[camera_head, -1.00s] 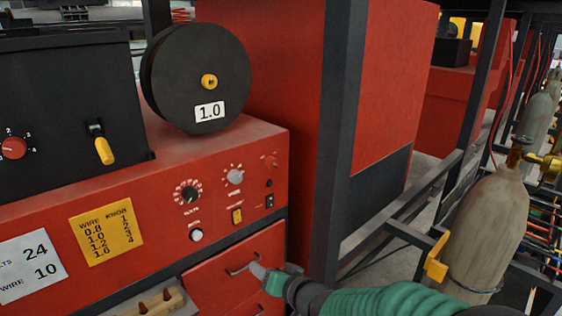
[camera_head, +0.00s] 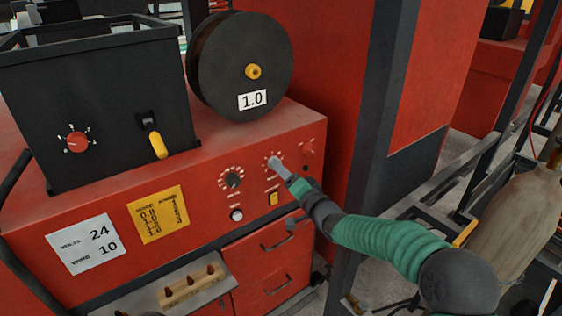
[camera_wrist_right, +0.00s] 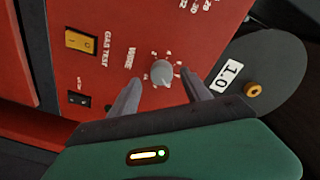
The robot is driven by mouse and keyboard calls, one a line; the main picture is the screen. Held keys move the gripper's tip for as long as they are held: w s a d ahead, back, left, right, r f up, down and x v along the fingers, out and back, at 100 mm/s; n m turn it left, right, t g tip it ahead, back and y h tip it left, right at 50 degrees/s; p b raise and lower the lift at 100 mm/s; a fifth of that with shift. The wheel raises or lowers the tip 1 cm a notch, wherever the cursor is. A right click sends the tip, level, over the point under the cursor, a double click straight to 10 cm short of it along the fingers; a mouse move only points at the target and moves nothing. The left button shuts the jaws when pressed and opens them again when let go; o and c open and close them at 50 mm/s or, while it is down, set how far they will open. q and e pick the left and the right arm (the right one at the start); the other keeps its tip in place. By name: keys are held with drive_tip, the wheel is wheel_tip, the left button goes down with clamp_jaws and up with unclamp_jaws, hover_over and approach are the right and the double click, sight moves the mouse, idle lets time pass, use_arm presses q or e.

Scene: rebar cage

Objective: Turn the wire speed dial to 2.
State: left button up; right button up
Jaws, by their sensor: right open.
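A small grey knob with a ring of numerals sits on the red front panel; the right wrist view shows this knob (camera_wrist_right: 162,72) with the word WIRE beside it. My right gripper (camera_head: 280,168) is at this knob in the head view and partly hides it. In the wrist view the right gripper (camera_wrist_right: 165,92) is open, one finger on each side of the knob, with gaps visible. The knob's exact setting is too small to read. A red dial (camera_head: 77,141) with numerals is on the black box at left. My left gripper is out of view.
A black spool (camera_head: 235,85) marked 1.0 stands above. A yellow card (camera_head: 158,217) and a white card (camera_head: 86,245) reading 24 and 10 are at left.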

drive_tip(key=shift+w+a+r+p, duration=0.1)
drive_tip(key=shift+w+a+p, duration=0.2)
drive_tip(key=shift+w+a, duration=0.85)
drive_tip(key=shift+s+d, duration=0.1)
drive_tip(key=shift+d, duration=0.65)
drive_tip(key=shift+c, duration=0.3)
drive_tip(key=shift+d, duration=0.2)
drive_tip(key=shift+c, duration=1.2)
drive_tip(key=shift+d, duration=0.1)
drive_tip(key=shift+c, duration=1.1)
drive_tip(key=shift+s+a, duration=0.15)
drive_tip(key=shift+a, duration=0.35)
clamp_jaws()
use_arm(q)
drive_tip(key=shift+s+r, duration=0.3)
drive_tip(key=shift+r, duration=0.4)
